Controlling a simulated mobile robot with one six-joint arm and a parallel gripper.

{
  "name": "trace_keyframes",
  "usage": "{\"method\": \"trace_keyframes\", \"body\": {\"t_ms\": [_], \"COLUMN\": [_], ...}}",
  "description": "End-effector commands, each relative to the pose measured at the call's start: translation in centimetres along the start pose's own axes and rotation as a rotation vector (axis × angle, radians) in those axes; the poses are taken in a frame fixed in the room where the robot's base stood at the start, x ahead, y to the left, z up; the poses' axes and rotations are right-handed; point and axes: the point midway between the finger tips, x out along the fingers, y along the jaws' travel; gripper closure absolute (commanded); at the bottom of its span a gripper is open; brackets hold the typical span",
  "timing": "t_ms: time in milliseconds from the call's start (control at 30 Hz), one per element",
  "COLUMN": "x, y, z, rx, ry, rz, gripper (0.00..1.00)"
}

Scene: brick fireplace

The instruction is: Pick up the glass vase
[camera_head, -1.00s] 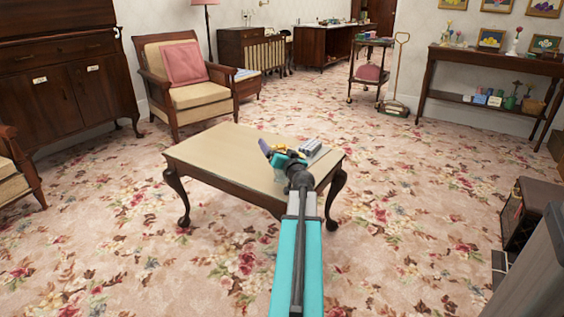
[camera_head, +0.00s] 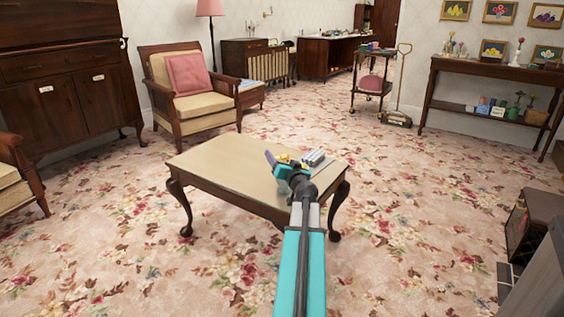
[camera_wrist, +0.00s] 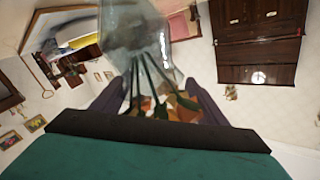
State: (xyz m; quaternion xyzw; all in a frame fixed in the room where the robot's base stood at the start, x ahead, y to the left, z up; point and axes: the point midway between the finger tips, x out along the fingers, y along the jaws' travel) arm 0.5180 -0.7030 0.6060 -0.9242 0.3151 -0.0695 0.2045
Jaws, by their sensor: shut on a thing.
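In the wrist view the clear glass vase (camera_wrist: 138,28) is large and close, with green stems inside it. It sits between the two dark fingers of my gripper (camera_wrist: 157,98), which are shut on it. Leaves and orange-brown blooms show low between the fingers. In the head view my gripper (camera_head: 277,163) is over the right part of the low wooden table (camera_head: 222,160). The vase is hard to make out there. A small yellow patch beside the gripper may be its flowers. I cannot tell from these views how high the vase is above the table.
A small grey item (camera_head: 314,157) lies near the table's right end. An armchair with a pink cushion (camera_head: 188,75) stands behind the table. A dark cabinet (camera_head: 75,95) is at the left, and a side table (camera_head: 478,108) at the right. Open carpet surrounds the table.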

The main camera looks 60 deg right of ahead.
Motion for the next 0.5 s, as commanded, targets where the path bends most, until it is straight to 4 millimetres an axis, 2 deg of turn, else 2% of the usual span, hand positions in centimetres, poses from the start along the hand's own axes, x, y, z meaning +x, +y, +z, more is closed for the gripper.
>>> {"method": "trace_keyframes", "body": {"t_ms": [500], "x": [0.0], "y": [-1.4], "z": [-3.0], "rx": [0.000], "ry": [0.001], "rz": [-0.001], "gripper": [0.66]}}
